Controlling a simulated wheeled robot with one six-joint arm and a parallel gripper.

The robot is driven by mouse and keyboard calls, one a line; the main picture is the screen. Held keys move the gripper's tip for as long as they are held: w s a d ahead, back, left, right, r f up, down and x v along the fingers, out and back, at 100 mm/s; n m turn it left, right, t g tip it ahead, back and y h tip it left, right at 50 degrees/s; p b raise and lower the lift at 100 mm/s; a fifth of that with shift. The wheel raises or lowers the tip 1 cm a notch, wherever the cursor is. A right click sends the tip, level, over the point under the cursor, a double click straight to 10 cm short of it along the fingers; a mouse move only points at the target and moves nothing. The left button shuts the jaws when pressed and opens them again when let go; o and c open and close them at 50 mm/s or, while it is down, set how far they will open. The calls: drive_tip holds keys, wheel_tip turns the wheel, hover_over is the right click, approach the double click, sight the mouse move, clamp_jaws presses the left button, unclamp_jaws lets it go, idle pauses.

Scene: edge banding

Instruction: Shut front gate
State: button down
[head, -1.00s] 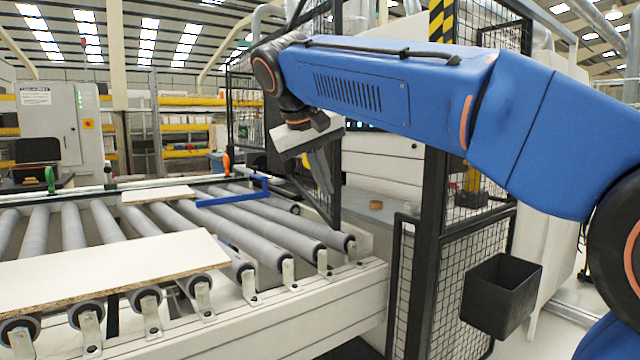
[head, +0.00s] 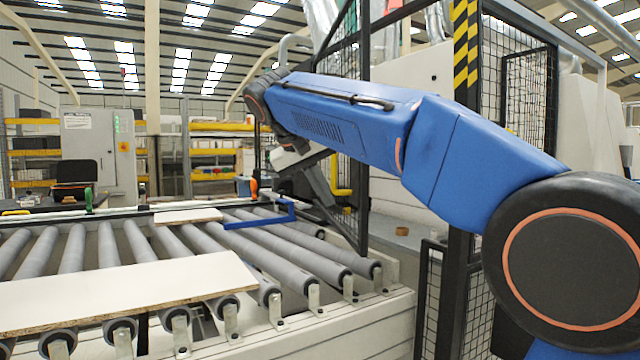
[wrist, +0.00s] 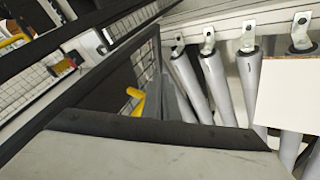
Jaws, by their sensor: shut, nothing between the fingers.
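A tall black-framed mesh gate (head: 362,110) stands beside the far end of the roller table in the head view. A bent yellow handle (head: 343,180) shows on it behind my arm, and a yellow handle piece also shows in the wrist view (wrist: 136,101). My gripper (head: 328,198) is shut and empty, tilted downward in front of the gate. In the wrist view, its grey fingers (wrist: 175,102) show close to the yellow handle; I cannot tell if they touch. My arm hides part of the gate, and its latch is not clear.
The roller table (head: 350,325) fills the left, with a large pale board (head: 130,290) and a smaller board (head: 188,216) on it. A low mesh panel (head: 432,300) and a black post stand close to my arm.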

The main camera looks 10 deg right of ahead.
sight(356, 221)
drive_tip(key=shift+w+d+f, duration=0.2)
drive_tip(key=shift+d+f, duration=0.3)
drive_tip(key=shift+d, duration=0.5)
drive_tip(key=shift+w+d+f, duration=0.2)
drive_tip(key=shift+d+f, duration=0.35)
drive_tip(key=shift+d, duration=0.4)
drive_tip(key=shift+w+d+f, duration=0.2)
drive_tip(key=shift+d+f, duration=0.3)
drive_tip(key=shift+d, duration=0.5)
drive_tip(key=w+d+n, duration=0.1)
drive_tip(key=d, duration=1.7)
drive_tip(key=shift+d+t+y, duration=0.25)
drive_tip(key=shift+t+y, duration=0.05)
drive_tip(key=shift+t, duration=0.1)
drive_tip(key=shift+w, duration=0.1)
